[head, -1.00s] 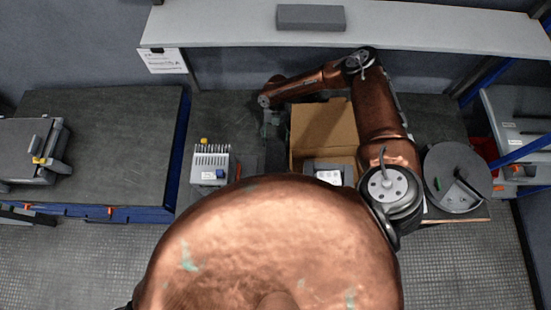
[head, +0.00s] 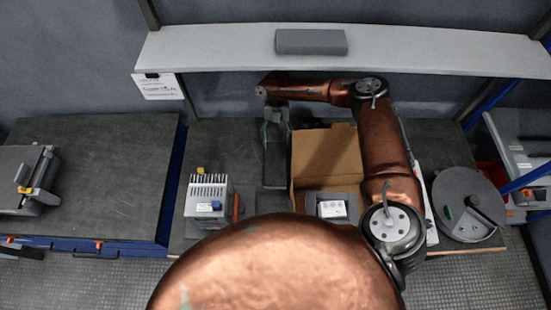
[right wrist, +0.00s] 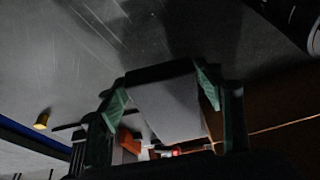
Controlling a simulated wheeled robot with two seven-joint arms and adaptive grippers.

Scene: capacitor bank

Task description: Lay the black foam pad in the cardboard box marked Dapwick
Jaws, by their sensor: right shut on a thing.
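The cardboard box (head: 326,155) stands open on the bench in the head view. A grey piece with a white-labelled block (head: 332,208) is in its near part, partly covered by my copper body. No Dapwick marking is readable. My right gripper (head: 277,112) is left of the box's back-left corner, shut on a dark flat pad (head: 275,163). The pad hangs toward the viewer, left of the box wall and outside the box. In the right wrist view, the pad (right wrist: 170,105) looks grey between the green-sided fingers. My left gripper is not in view.
A grey finned device (head: 207,195) stands left of the pad, with an orange strip beside it. A grey round reel (head: 467,204) is at the right. A shelf (head: 400,50) with a grey block (head: 310,42) runs behind.

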